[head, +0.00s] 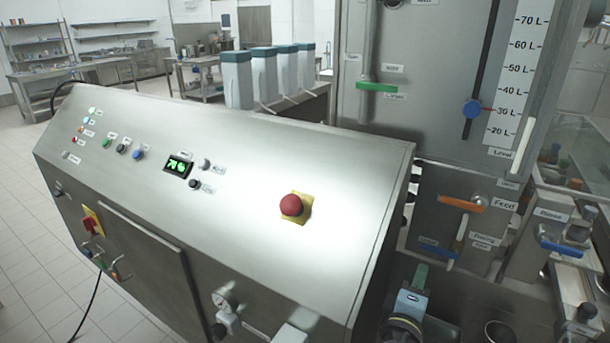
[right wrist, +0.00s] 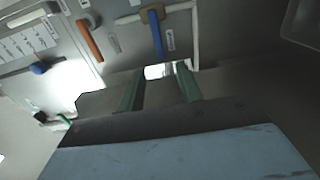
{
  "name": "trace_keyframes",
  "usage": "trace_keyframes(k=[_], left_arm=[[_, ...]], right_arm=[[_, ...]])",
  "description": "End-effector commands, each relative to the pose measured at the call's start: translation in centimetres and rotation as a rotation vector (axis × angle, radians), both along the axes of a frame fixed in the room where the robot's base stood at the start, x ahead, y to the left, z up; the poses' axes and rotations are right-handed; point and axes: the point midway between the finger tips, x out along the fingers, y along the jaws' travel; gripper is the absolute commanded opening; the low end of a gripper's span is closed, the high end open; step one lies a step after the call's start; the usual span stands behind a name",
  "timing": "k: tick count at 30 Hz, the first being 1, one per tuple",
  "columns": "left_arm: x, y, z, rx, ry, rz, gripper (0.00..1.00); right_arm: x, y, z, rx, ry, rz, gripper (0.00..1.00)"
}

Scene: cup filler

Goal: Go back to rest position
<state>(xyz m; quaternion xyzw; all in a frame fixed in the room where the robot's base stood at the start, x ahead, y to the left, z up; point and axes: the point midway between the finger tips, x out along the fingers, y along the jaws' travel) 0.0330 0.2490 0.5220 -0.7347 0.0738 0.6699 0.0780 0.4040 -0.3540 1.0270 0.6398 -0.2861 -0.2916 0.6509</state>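My right gripper (head: 420,276) shows at the bottom of the head view, below the filler's front, with a blue-grey body and a green finger. In the right wrist view its two green fingers (right wrist: 160,88) stand apart with nothing seen held between them. Orange (right wrist: 90,40) and blue (right wrist: 156,36) handles also show in the right wrist view, clear of the fingers. My left gripper is not in the head view.
A steel control console (head: 240,165) with a red stop button (head: 291,205) fills the left and middle. The filler column has a level scale (head: 517,75), a blue slider knob (head: 472,108) and a green handle (head: 376,87). Small bottles and fittings stand at the right.

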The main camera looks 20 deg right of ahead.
Motion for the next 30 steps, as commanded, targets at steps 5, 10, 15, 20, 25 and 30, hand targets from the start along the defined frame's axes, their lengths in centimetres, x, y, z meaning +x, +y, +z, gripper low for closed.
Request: trace_keyframes(k=[5,10,15,20,25,30], left_arm=[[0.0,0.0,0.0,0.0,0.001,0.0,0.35],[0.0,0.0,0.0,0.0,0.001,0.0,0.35],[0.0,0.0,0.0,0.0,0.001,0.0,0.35],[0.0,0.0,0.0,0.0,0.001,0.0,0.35],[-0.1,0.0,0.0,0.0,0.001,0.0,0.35],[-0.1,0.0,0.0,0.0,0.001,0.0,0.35]], right_arm=[[-0.9,-0.2,-0.9,0.084,0.0,-0.014,0.35],[-4.4,0.0,-4.6,0.408,0.022,-0.068,0.35],[-8.9,2.8,-8.6,0.807,0.1,-0.132,0.35],[-12.5,6.3,-10.5,1.086,0.2,-0.173,0.35],[-15.5,9.6,-11.0,1.286,0.301,-0.197,0.35],[-18.2,12.5,-10.8,1.441,0.402,-0.211,0.35]])
